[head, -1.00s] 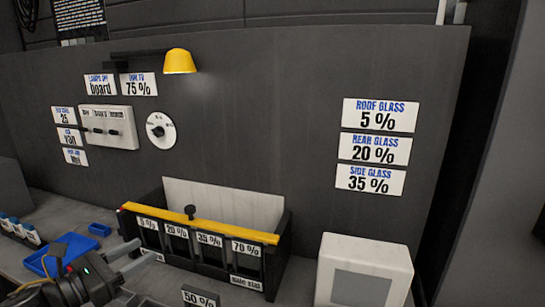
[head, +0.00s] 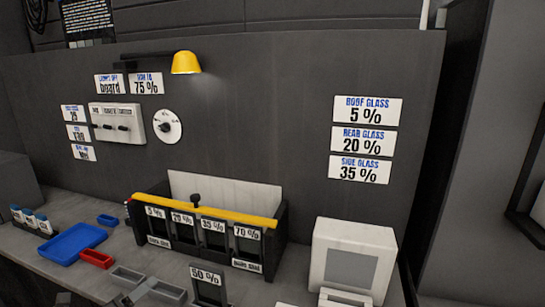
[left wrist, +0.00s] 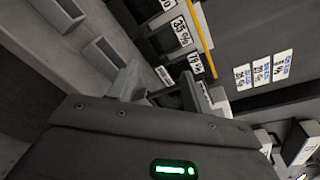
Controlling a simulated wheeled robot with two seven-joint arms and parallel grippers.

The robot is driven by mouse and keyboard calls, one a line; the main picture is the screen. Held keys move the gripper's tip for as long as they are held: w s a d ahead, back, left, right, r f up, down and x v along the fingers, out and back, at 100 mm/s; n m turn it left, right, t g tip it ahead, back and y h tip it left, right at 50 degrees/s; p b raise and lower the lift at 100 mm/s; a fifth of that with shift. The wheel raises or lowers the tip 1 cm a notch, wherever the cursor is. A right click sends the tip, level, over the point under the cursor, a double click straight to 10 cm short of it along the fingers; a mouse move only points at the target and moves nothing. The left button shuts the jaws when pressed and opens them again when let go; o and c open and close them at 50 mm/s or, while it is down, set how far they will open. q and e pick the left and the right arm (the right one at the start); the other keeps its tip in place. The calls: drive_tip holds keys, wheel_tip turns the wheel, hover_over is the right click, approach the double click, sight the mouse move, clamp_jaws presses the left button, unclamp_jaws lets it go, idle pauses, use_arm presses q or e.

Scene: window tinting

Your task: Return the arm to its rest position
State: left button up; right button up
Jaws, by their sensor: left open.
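My left gripper (left wrist: 158,88) is open in the left wrist view. Its two grey fingers are spread and I see nothing held between them. Past the fingers are the rack's tint slots and the bench. In the head view only a small grey part, probably of this gripper, shows at the bottom edge, left of the 50 % card (head: 207,274). The rack (head: 268,262) with its yellow bar (head: 230,217) stands beyond it. My right gripper is in neither view.
A blue tray (head: 72,243), a red tray (head: 96,259) and grey bins (head: 127,276) are on the bench at left. A white box-shaped device (head: 352,240) stands at right. A yellow lamp (head: 186,63) juts from the panel. Some bench surface is bare between the trays and rack.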

use_arm(q)
drive_tip(key=s+f+n+g+y, duration=0.3)
drive_tip(key=s+f+n, duration=0.2)
drive_tip(key=f+n, duration=0.3)
drive_tip(key=s+f+n+g+y, duration=0.2)
drive_tip(key=s+f+n, duration=0.3)
drive_tip(key=f+n, duration=0.25)
drive_tip(key=s+d+f+n+g, duration=0.35)
drive_tip(key=s+n, duration=0.25)
drive_tip(key=s, duration=0.2)
drive_tip(key=s+d+f+n+g, duration=0.2)
drive_tip(key=s+f+n+g, duration=0.15)
drive_tip(key=s+n, duration=0.35)
wheel_tip(320, 180, down, 28)
drive_tip(key=s+g, duration=0.1)
drive_tip(key=s, duration=0.2)
drive_tip(key=s+a+f+g, duration=0.1)
drive_tip(key=s+a+f, duration=0.2)
drive_tip(key=s+f, duration=1.2)
drive_tip(key=shift+s+g, duration=0.3)
drive_tip(key=shift+s, duration=0.05)
drive_tip(key=shift+a, duration=0.1)
